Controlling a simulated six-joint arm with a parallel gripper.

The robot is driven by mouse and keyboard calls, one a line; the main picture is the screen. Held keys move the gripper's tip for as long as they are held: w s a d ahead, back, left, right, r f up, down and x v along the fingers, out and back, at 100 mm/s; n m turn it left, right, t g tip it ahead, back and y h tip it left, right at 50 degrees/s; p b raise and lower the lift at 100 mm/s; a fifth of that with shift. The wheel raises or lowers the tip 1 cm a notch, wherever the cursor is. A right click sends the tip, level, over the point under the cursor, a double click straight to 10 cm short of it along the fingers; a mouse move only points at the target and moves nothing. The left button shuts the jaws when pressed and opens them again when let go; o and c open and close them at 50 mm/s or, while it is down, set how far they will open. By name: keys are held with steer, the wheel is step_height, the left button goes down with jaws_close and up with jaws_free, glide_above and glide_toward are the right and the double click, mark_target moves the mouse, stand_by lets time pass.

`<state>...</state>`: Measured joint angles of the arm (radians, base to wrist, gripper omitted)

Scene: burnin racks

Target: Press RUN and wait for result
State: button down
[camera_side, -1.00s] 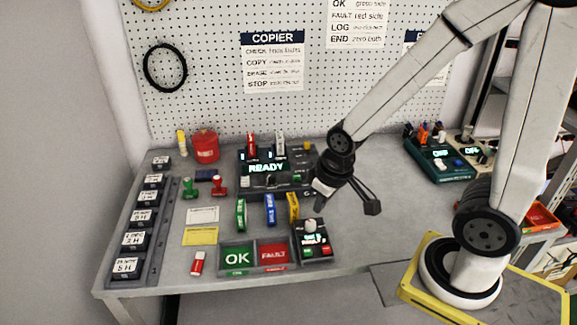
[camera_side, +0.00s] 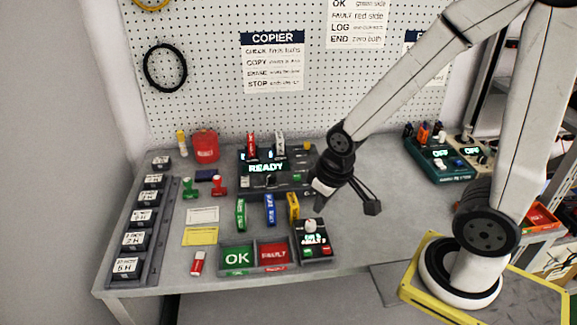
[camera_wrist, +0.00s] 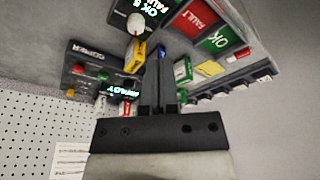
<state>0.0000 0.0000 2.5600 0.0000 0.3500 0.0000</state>
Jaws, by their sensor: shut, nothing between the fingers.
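The dark copier unit (camera_side: 262,181) stands at the back middle of the bench, and its screen reads READY. A red stick and a white stick stand upright in its top. It also shows at the left of the wrist view (camera_wrist: 92,75), with a few coloured buttons; no RUN label is legible. My gripper (camera_side: 319,201) is shut and empty, pointing down just right of the copier unit and above the bench. In the wrist view the narrow shut fingers (camera_wrist: 156,100) hide part of what lies behind them.
A small knobbed box (camera_side: 315,243) with a lit screen stands beside the green OK tray (camera_side: 237,258) and red FAULT tray (camera_side: 272,254). Green, blue and yellow upright pieces stand behind them. Labelled black blocks line a rack (camera_side: 160,225) at left.

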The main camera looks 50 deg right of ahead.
stand_by(0.7)
steer(key=n+t, duration=0.7)
steer(key=n, duration=0.1)
glide_above(300, 177)
steer(key=shift+w+d+r, duration=0.1)
steer(key=shift+w+r, duration=0.05)
steer(key=shift+r, duration=0.15)
steer(key=shift+f, duration=0.1)
steer(key=shift+f, duration=4.3)
